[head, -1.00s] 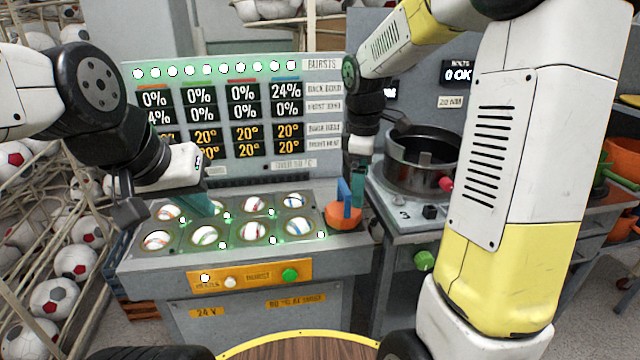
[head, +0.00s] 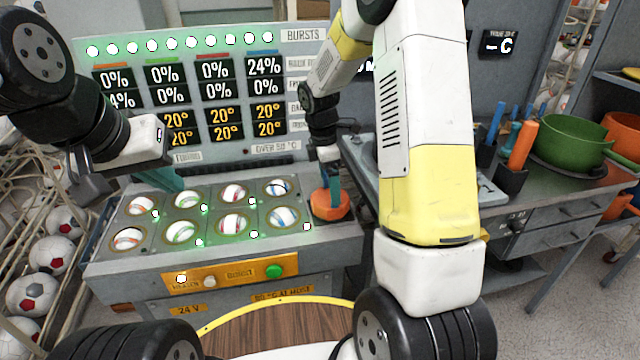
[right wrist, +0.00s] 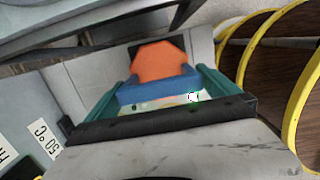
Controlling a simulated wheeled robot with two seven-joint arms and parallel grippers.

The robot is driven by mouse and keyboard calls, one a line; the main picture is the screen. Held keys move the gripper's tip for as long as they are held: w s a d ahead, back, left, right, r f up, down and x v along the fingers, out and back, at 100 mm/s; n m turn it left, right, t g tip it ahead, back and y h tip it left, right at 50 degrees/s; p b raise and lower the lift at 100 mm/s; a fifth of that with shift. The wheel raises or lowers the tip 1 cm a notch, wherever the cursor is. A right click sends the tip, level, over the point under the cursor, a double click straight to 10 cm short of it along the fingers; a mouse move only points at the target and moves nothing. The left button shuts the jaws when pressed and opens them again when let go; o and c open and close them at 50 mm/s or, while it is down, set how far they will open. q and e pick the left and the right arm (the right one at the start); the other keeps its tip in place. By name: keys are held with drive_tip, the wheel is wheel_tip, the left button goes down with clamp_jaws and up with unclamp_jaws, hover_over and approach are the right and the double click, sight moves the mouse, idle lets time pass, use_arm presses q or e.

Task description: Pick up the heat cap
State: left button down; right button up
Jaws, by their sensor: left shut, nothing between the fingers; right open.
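The heat cap (head: 330,206) is an orange octagonal piece with a blue handle, sitting on the right end of the press bench. My right gripper (head: 332,180) is right at it, pointing down, and hides most of the handle in the head view. In the right wrist view the orange cap (right wrist: 158,62) and its blue handle (right wrist: 157,89) show between the two teal fingers of the open right gripper (right wrist: 160,92). Whether the fingers touch the handle I cannot tell. My left gripper (head: 166,180) is shut and empty, over the back left of the bench.
The press bench (head: 110,268) holds several balls in lit sockets beside the cap. A display panel (head: 200,60) stands behind it. At the right, a counter (head: 475,190) carries an orange-handled tool (head: 522,145) and a green pot (head: 568,142). Ball racks stand at the left.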

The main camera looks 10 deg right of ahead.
wheel_tip(320, 180, down, 5)
drive_tip(key=shift+d+r, duration=0.1)
drive_tip(key=shift+d, duration=0.05)
drive_tip(key=c, duration=1.7)
